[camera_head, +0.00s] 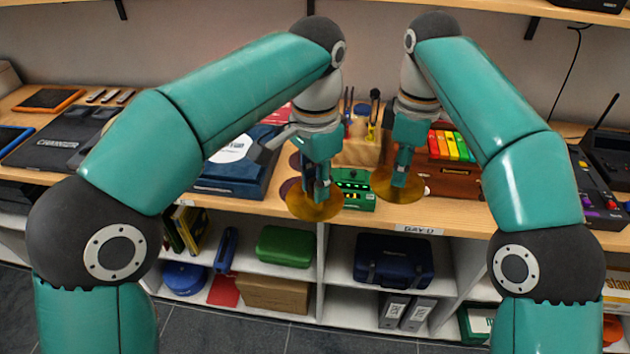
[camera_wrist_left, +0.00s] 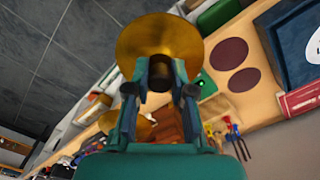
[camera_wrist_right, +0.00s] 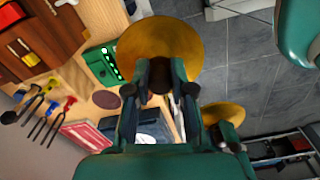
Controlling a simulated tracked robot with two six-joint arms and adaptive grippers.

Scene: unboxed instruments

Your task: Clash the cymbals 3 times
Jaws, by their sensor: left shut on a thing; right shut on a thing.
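Two brass cymbals show in the head view, one at each gripper. My left gripper (camera_head: 322,190) is shut on the left cymbal (camera_head: 314,208), which also fills the top of the left wrist view (camera_wrist_left: 158,38). My right gripper (camera_head: 398,170) is shut on the right cymbal (camera_head: 396,190), which also shows in the right wrist view (camera_wrist_right: 160,42). The cymbals are apart, with a gap between them over the shelf's front edge. The gripped parts are partly hidden by the fingers. Each wrist view also shows the other cymbal, farther off.
A green device (camera_head: 354,188) lies on the wooden shelf between and behind the cymbals. Dark round pads (camera_wrist_left: 229,54) lie near it. A wooden holder with tools (camera_head: 360,148) and a xylophone box (camera_head: 452,160) stand behind. A blue turntable (camera_head: 235,172) is at left.

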